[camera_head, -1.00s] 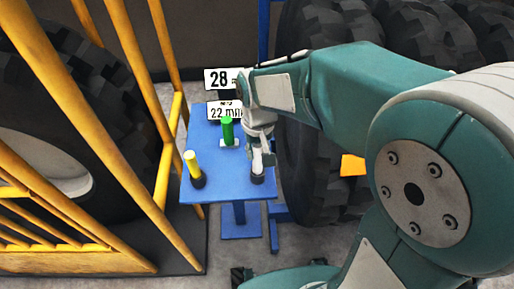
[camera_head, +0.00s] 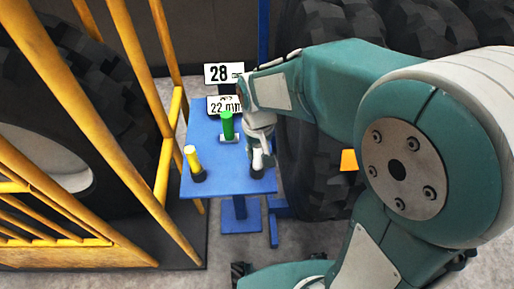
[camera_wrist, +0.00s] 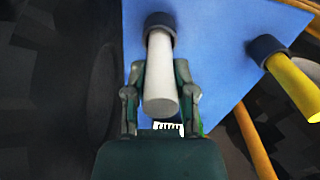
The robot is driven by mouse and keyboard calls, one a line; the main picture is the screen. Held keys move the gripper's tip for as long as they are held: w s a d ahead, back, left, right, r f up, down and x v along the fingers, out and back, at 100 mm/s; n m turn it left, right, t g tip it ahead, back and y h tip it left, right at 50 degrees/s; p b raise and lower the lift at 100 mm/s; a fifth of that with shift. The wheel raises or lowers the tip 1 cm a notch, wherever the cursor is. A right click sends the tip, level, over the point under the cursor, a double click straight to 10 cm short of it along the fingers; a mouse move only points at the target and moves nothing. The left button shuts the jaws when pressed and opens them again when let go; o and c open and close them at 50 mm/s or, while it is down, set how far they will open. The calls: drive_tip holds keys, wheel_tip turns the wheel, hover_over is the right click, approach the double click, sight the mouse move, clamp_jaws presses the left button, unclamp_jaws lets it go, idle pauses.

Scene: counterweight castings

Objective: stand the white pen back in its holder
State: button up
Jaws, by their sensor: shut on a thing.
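The white pen (camera_wrist: 160,75) is between the two fingers of my gripper (camera_wrist: 160,88) in the wrist view. Its far end is at the mouth of a dark round holder (camera_wrist: 157,21) on the blue table. How deep it sits inside cannot be told. In the head view my gripper (camera_head: 259,150) is over the table's right front corner, directly above the dark holder (camera_head: 257,171). The white pen is mostly hidden there by the gripper. The fingers are closed against the pen's sides.
The blue table (camera_head: 225,180) also carries a yellow pen (camera_head: 191,158) in a dark holder and a green cylinder (camera_head: 227,125) on a light base. Number signs (camera_head: 223,74) stand at the back. Yellow railing (camera_head: 160,150) is on the left, large tyres (camera_head: 310,150) on the right.

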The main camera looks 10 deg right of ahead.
drive_tip(key=shift+f, duration=0.1)
drive_tip(key=o, duration=1)
drive_tip(key=shift+c, duration=0.2)
wheel_tip(320, 180, up, 12)
drive_tip(key=shift+f, duration=0.1)
drive_tip(key=s+d+r+m+t, duration=0.1)
drive_tip(key=s+d+t, duration=0.4)
drive_tip(key=s+d, duration=0.5)
drive_tip(key=s+m, duration=0.1)
drive_tip(key=s, duration=0.1)
drive_tip(key=shift+s+d+r+t, duration=0.15)
drive_tip(key=shift+s+d+t, duration=0.15)
drive_tip(key=shift+s+d, duration=0.05)
